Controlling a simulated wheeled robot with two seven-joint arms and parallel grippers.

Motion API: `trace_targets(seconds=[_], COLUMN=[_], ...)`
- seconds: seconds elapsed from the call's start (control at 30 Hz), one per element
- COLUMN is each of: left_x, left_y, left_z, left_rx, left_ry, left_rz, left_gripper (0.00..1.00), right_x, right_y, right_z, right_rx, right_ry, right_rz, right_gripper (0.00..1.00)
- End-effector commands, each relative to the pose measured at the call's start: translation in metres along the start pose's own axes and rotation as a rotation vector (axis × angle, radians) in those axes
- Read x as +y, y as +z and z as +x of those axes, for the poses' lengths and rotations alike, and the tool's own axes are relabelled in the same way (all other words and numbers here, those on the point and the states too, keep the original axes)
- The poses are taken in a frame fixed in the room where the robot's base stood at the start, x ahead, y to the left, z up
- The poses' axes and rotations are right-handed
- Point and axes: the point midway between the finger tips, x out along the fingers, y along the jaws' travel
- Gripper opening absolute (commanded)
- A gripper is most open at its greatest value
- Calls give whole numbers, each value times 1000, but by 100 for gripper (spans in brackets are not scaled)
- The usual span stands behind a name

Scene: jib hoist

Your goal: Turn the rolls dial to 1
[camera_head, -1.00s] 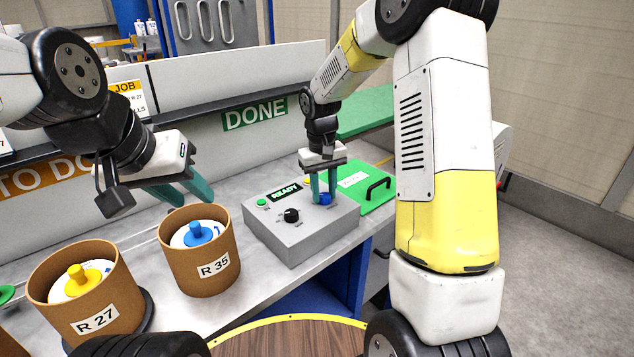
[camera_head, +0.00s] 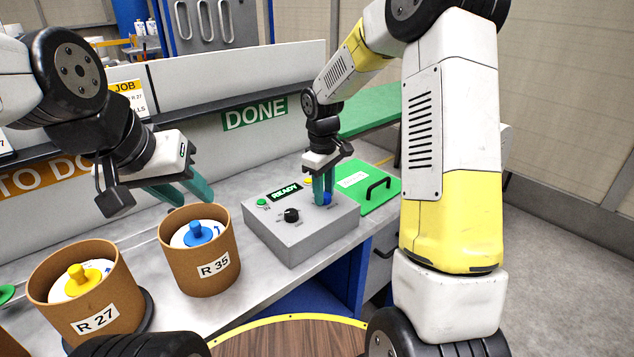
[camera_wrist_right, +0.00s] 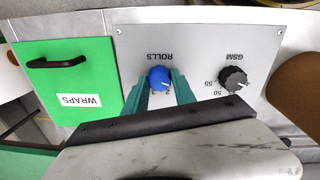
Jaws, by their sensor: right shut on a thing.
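The rolls dial is a blue knob (camera_wrist_right: 159,78) on the grey control box (camera_head: 285,238). In the right wrist view it sits under the printed word ROLLS, upside down in that picture, with a "2" partly showing beside it. My right gripper (camera_head: 323,200) points down with its teal fingers shut on the blue knob, one on each side. The fingers hide parts of the scale, so I cannot read the setting. A black GSM dial (camera_wrist_right: 233,79) is beside it on the same box. My left gripper (camera_head: 184,196) is open and empty above the R 35 tub.
The R 35 tub (camera_head: 214,268) and R 27 tub (camera_head: 97,322) stand left of the box. A green WRAPS lid (camera_wrist_right: 62,82) with a black handle lies beside the box. The box shows a READY display (camera_head: 286,191) and a green button (camera_head: 262,202).

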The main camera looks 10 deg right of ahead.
Motion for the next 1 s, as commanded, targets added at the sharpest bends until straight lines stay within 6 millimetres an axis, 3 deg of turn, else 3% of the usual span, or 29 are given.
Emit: trace_targets(seconds=[0.33, 0.37, 0.47, 0.8, 1.0], left_x=[0, 0, 0, 0, 0], left_y=[0, 0, 0, 0, 0], left_z=[0, 0, 0, 0, 0], left_rx=[0, 0, 0, 0, 0], left_ry=[0, 0, 0, 0, 0], left_rz=[0, 0, 0, 0, 0], left_gripper=[36, 36, 36, 36, 36], right_x=[1, 1, 1, 0, 1], right_y=[-1, -1, 0, 0, -1], right_z=[-1, -1, -1, -2, -28], right_rx=[2, 2, 2, 1, 4], right_ry=[4, 4, 3, 2, 5], right_rz=[-4, -4, -4, -3, -3], right_gripper=[0, 34, 53, 53, 53])
